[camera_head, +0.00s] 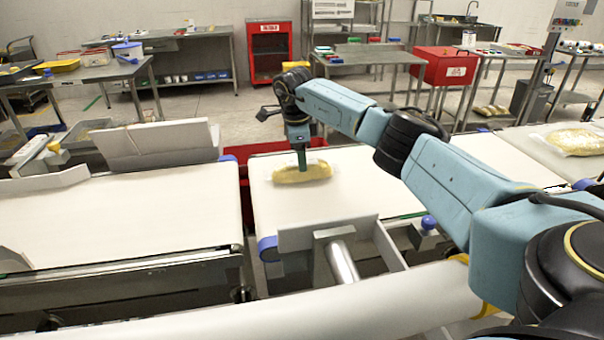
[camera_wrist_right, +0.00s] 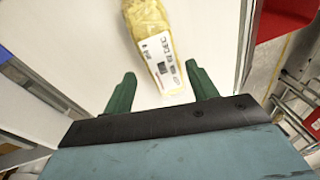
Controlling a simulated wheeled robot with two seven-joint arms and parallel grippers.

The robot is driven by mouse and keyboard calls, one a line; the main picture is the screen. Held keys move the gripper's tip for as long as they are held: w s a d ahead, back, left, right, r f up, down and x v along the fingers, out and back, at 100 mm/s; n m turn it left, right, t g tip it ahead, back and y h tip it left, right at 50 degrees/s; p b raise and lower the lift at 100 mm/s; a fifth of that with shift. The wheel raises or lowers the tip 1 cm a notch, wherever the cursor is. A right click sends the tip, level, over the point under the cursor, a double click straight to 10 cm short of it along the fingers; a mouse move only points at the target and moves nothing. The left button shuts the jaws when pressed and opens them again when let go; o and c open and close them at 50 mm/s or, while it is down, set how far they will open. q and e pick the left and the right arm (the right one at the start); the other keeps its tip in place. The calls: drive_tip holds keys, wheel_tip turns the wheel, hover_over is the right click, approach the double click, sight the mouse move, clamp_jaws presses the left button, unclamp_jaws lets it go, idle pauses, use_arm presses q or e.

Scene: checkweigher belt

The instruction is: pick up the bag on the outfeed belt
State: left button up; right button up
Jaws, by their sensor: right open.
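A clear bag with yellowish contents (camera_head: 302,173) lies flat on the short white belt (camera_head: 330,206) in the middle of the head view. My right gripper (camera_head: 301,162) points down at the bag from its far side. In the right wrist view, my right gripper (camera_wrist_right: 161,82) is open, its two green fingers apart. The bag's near end, with a white printed label (camera_wrist_right: 161,60), shows between and beyond the fingers; contact cannot be told. The bag (camera_wrist_right: 146,18) runs out of the top of that view. My left gripper is not in view.
A second bag (camera_head: 577,141) lies on the belt at the far right. A wide white belt (camera_head: 120,225) runs at the left, with a raised grey plate (camera_head: 160,144) on its far side. A red bin (camera_head: 237,158) stands behind the middle belt. A metal bracket (camera_head: 325,234) stands at its near edge.

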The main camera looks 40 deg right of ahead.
drive_tip(key=f, duration=0.3)
drive_tip(key=f+b, duration=0.1)
drive_tip(key=shift+w+d+f, duration=0.2)
drive_tip(key=shift+w, duration=0.05)
drive_tip(key=shift+d+f, duration=0.15)
drive_tip(key=shift+f, duration=0.25)
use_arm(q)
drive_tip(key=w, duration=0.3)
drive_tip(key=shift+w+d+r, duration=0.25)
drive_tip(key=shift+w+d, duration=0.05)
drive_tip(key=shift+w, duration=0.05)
use_arm(e)
drive_tip(key=c, duration=0.8)
drive_tip(key=shift+c, duration=0.6)
drive_tip(key=shift+r, duration=0.1)
